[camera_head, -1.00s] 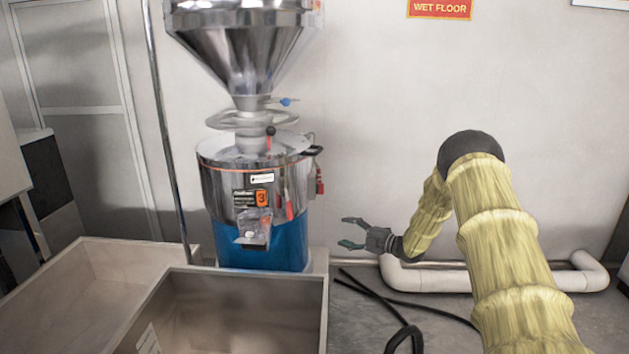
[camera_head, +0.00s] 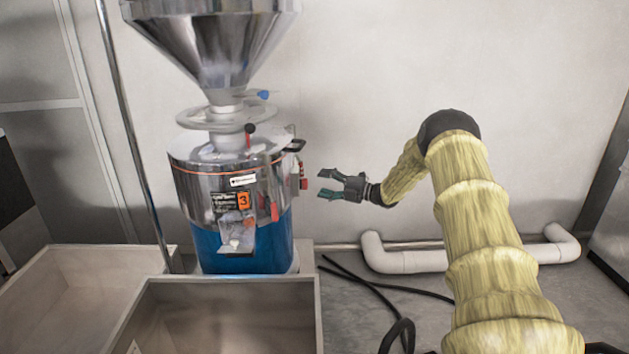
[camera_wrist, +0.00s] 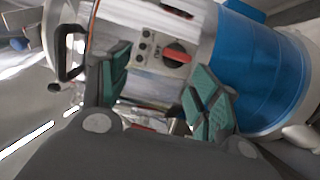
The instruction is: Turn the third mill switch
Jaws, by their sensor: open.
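The third mill (camera_head: 226,190) is a steel and blue drum under a large steel hopper, with an orange "3" label (camera_head: 243,200) on its front. Its red switch (camera_wrist: 178,57) sits on a pale control plate on the mill's side, seen in the wrist view between and beyond my fingers. In the head view the switch side shows red parts (camera_head: 303,183) at the drum's right edge. My gripper (camera_head: 325,184) is open and empty, just right of the switch side, with its green-padded fingers apart. It also shows in the wrist view (camera_wrist: 160,88). A gap to the switch remains visible.
Open beige bins (camera_head: 215,295) stand in front of the mill. A black handle (camera_head: 295,145) sticks out above the switch side. A white pipe (camera_head: 405,262) and black hoses (camera_head: 375,285) lie low on the right. The wall space around my arm is clear.

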